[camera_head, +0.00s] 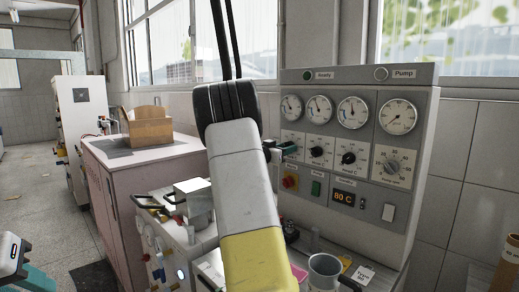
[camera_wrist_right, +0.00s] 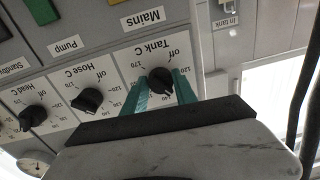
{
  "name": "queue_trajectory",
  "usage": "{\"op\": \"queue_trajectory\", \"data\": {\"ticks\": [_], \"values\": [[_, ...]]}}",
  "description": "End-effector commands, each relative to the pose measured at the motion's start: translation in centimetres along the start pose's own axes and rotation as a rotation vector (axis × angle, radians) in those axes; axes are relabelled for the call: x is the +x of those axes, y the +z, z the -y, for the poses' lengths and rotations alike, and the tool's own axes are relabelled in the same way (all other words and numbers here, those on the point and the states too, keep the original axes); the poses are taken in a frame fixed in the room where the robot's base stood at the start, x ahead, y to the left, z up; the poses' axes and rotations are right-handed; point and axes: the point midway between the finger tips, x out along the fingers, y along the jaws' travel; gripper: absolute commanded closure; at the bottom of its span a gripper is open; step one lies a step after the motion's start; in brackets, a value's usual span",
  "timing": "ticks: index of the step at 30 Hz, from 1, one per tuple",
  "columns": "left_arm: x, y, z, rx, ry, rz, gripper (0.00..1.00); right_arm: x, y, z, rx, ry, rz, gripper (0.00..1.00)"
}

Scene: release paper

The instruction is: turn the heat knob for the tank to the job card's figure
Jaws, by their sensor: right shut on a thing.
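The Tank C knob (camera_wrist_right: 160,80) is black, on a white dial plate marked from off up through figures such as 120 and 170. My right gripper (camera_wrist_right: 160,90) has its teal fingers on both sides of the knob and is shut on it. The knob's pointer is hard to make out. In the head view my right gripper (camera_head: 287,149) is at the panel's left side, partly behind my arm. A small white card (camera_head: 362,275) lies low on the right; its word looks like Tank, its figure too small to read. My left gripper (camera_head: 30,275) is at the lower left edge, partly cut off.
A cardboard box (camera_head: 150,127) is on the pink cabinet at left.

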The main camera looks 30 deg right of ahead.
Motion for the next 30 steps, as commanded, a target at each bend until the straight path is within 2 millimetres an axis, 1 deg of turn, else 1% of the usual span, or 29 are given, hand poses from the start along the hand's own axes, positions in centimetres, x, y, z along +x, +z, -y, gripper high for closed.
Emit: {"op": "queue_trajectory", "data": {"ticks": [12,18,24,30], "values": [[0.0,0.0,0.0,0.0,0.0,0.0,0.64,-0.02,0.16,0.14,0.345,0.001,-0.017,1.0],[0.0,0.0,0.0,0.0,0.0,0.0,0.64,-0.01,0.17,0.16,0.485,0.003,-0.025,1.0],[0.0,0.0,0.0,0.0,0.0,0.0,0.64,-0.02,0.18,0.21,0.579,0.003,-0.029,1.0],[0.0,0.0,0.0,0.0,0.0,0.0,0.64,-0.03,0.19,0.24,0.624,0.003,-0.032,1.0]]}}
